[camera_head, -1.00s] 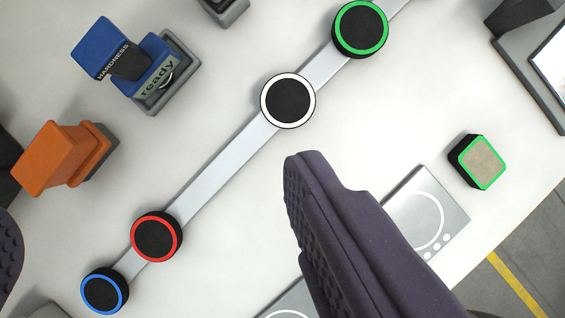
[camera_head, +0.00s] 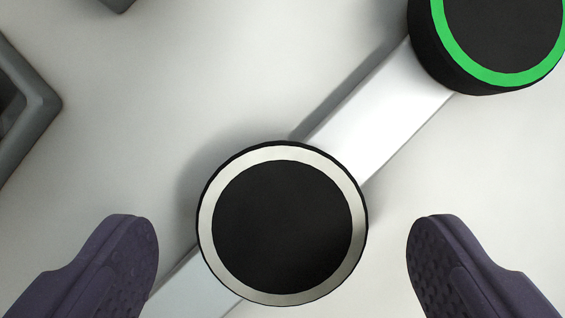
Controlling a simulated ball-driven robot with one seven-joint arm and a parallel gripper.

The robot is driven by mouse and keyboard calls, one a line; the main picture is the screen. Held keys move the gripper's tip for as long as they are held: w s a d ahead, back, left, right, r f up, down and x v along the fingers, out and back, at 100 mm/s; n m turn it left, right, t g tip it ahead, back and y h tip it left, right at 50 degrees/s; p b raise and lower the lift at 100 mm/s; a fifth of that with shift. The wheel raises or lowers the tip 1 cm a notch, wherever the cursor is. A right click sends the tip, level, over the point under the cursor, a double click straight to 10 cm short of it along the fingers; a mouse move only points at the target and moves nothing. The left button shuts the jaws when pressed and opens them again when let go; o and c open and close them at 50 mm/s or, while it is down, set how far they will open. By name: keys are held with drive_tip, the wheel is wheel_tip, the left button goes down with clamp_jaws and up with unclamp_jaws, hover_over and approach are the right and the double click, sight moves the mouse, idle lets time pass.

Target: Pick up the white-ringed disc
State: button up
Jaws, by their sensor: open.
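The white-ringed disc (camera_head: 282,222) is black with a white ring around its top face. It sits on a pale metal rail in the lower middle of the view. My gripper (camera_head: 283,262) is open, with one dark purple finger to the left of the disc and one to the right. Both fingers are apart from the disc, with a visible gap on each side. The fingertips show in the lower part of the view, and their height relative to the disc is hard to tell.
The pale rail (camera_head: 375,110) runs diagonally from lower left to upper right. A green-ringed disc (camera_head: 502,30) sits on it at the upper right. A dark grey fixture (camera_head: 40,105) shows at the left edge. The white table around the disc is clear.

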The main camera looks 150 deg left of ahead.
drive_tip(key=shift+w+d+f, duration=0.1)
drive_tip(key=shift+w+f, duration=0.15)
drive_tip(key=shift+f, duration=0.3)
drive_tip(key=shift+r, duration=0.15)
drive_tip(key=c, duration=1.1)
drive_tip(key=shift+c, duration=0.2)
drive_tip(key=shift+r, duration=0.1)
